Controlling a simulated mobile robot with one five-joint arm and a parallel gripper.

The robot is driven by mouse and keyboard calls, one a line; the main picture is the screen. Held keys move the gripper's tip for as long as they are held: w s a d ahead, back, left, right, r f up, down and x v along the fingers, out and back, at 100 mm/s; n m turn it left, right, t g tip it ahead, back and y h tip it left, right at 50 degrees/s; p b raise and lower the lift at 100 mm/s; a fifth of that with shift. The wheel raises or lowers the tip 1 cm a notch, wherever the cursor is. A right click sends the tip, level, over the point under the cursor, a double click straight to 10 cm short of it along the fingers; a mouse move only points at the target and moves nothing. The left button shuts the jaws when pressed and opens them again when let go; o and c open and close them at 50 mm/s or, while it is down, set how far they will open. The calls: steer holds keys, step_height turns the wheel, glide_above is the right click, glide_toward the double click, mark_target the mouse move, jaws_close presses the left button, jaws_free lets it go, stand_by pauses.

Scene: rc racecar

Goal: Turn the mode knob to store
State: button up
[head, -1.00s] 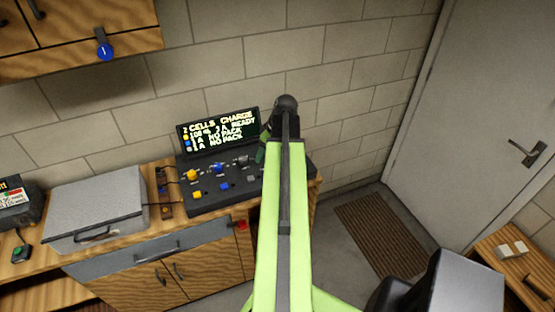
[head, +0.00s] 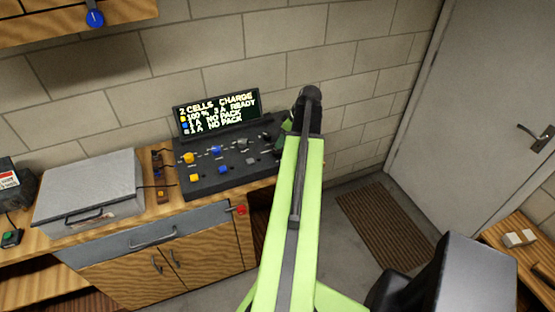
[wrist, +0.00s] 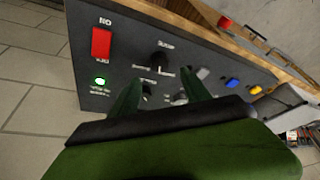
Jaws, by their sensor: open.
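The charger panel (head: 215,180) is a dark console on the wooden bench, with a lit screen (head: 218,112) that reads "2 CELLS CHARGE" at the top. In the wrist view a black knob (wrist: 159,63) with small labels around it stands just past my fingertips. A second black knob (wrist: 147,88) shows between the fingers. The labels are too small to tell which knob is the mode knob. My gripper (wrist: 163,78) is open over the panel, with its two green fingers apart and nothing clearly held. In the head view my arm hides most of the gripper (head: 286,126).
The panel also carries a red switch (wrist: 101,43), a lit green lamp (wrist: 100,80), a grey knob (wrist: 180,98), and grey, blue and yellow controls. A grey metal box (head: 90,190) stands left of it. A red-handled item (head: 236,210) sits at the bench front.

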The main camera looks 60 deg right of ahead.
mark_target(277, 151)
steer(key=b+x, duration=0.6)
steer(key=x, duration=0.2)
steer(key=shift+d+f, duration=0.1)
steer(key=shift+f, duration=0.1)
steer(key=shift+r, duration=0.1)
